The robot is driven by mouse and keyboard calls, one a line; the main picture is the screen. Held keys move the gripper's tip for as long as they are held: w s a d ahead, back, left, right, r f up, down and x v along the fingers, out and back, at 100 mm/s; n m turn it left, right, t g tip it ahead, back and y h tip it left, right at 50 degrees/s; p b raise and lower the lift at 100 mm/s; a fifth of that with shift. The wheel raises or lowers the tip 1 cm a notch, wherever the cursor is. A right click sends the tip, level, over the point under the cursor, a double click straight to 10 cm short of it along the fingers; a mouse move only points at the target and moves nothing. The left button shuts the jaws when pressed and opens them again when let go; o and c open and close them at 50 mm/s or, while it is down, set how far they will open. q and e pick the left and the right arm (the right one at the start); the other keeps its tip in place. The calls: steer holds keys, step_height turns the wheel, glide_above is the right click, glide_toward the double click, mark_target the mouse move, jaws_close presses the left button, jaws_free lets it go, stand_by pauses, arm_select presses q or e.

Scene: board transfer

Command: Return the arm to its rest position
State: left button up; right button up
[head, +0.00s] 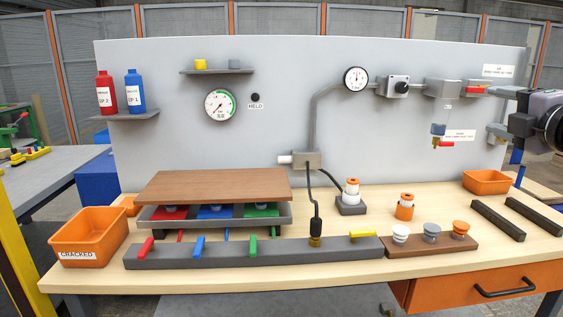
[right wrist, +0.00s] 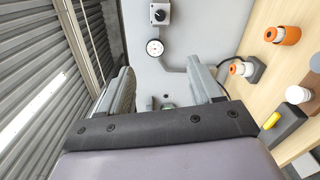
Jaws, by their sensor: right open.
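My right gripper (head: 497,112) is at the far right of the head view, raised in front of the grey back panel (head: 270,130) and above the bench. Its two fingers also show in the right wrist view (right wrist: 160,85), spread apart with nothing between them. My left gripper is in neither view.
The wooden bench (head: 345,250) holds a brown board (head: 215,187) over a grey tray, an orange CRACKED bin (head: 88,235) and a brown block (head: 430,246) with several knobs. Two dark bars (head: 497,220) lie below my right gripper.

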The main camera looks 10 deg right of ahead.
step_height(320, 180, down, 28)
steer(key=s+a+m+g+y+p, duration=0.2)
steer(key=a+m+g, duration=0.1)
steer(key=m+g, duration=0.15)
steer(key=s+a+f+m+g+y+p, duration=0.1)
steer(key=s+a+f+m, duration=0.3)
steer(key=s+a+f, duration=0.45)
steer(key=s+a+f+m+g+p, duration=0.1)
steer(key=s+a+f+m, duration=0.4)
steer(key=f, duration=0.6)
arm_select(q)
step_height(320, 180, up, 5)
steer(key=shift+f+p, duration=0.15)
steer(key=shift+p, duration=0.25)
arm_select(e)
steer(key=s+a+f+m, duration=0.1)
steer(key=s+a+f, duration=0.1)
steer(key=s+a, duration=0.2)
steer(key=s+a+f+m+g+y, duration=0.1)
steer(key=s+a+f+m, duration=0.1)
steer(key=a, duration=0.7)
steer(key=shift+s+a+f, duration=0.15)
steer(key=shift+s+a, duration=0.15)
steer(key=shift+s, duration=0.6)
